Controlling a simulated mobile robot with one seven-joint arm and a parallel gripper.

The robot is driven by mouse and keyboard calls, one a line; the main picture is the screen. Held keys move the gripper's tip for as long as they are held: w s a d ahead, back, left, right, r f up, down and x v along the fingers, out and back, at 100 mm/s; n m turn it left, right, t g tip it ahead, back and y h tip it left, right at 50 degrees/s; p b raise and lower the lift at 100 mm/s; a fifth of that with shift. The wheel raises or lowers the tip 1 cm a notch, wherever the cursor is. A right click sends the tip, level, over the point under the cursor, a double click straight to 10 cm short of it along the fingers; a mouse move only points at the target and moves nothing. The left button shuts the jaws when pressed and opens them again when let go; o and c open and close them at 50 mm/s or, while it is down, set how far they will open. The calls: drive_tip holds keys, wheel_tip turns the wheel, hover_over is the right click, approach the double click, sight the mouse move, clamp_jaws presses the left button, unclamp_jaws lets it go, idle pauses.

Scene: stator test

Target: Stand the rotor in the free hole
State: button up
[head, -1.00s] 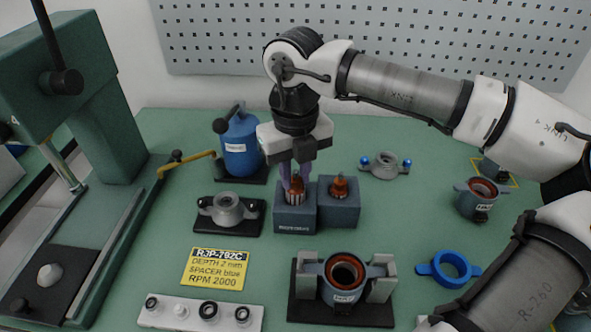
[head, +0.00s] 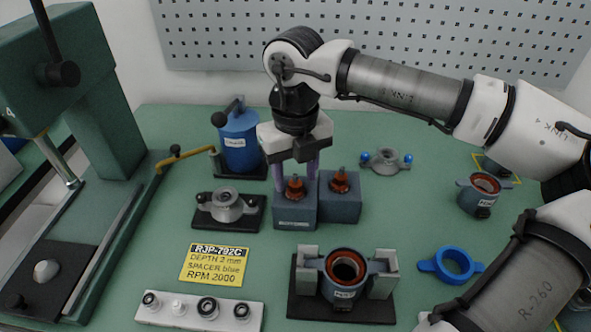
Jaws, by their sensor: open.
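Two grey-blue blocks stand side by side in the middle of the bench. A copper-coloured rotor (head: 294,187) stands upright in the left block (head: 295,212), sunk in so that mainly its upper part shows. A second rotor (head: 340,180) stands in the right block (head: 341,207). My gripper (head: 296,178) is directly above the left block, pointing down. Its purple fingers are spread to either side of the left rotor with gaps visible, open and apparently not holding it. The hole under each rotor is hidden.
A blue canister (head: 239,140) and a grey flanged part (head: 226,205) on a black plate stand to the left. A stator in a fixture (head: 344,272), a blue ring (head: 450,266) and a yellow label (head: 214,264) lie in front. A green press (head: 90,130) stands at far left.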

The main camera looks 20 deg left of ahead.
wheel_tip(320, 180, up, 14)
idle(0.4)
drive_tip(key=shift+f, duration=0.15)
idle(0.4)
